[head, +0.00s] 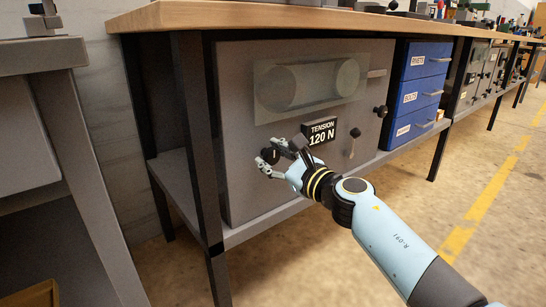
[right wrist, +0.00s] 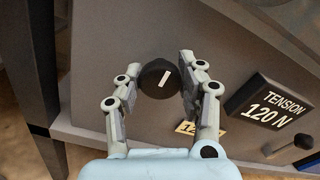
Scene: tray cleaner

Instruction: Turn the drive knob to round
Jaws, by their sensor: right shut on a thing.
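A round black knob (right wrist: 150,76) with a white pointer line sits on the grey machine's front panel. In the right wrist view the line leans a little right of upright. My right gripper (right wrist: 158,72) has its two fingers on either side of the knob and is shut on it. In the head view the right gripper (head: 272,160) reaches the lower left of the panel, and the knob (head: 270,155) is partly hidden by the fingers. A small pale label (right wrist: 187,127) below the knob is partly covered by a finger, and its text is unreadable. My left gripper is out of view.
The grey machine (head: 235,180) stands under a wooden workbench (head: 330,17). A black sign (head: 321,132) reads "TENSION 120 N". A lever (head: 352,144) and another black knob (head: 380,111) are to its right. Blue drawers (head: 421,90) stand farther right. Dark bench legs (head: 196,130) border the left.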

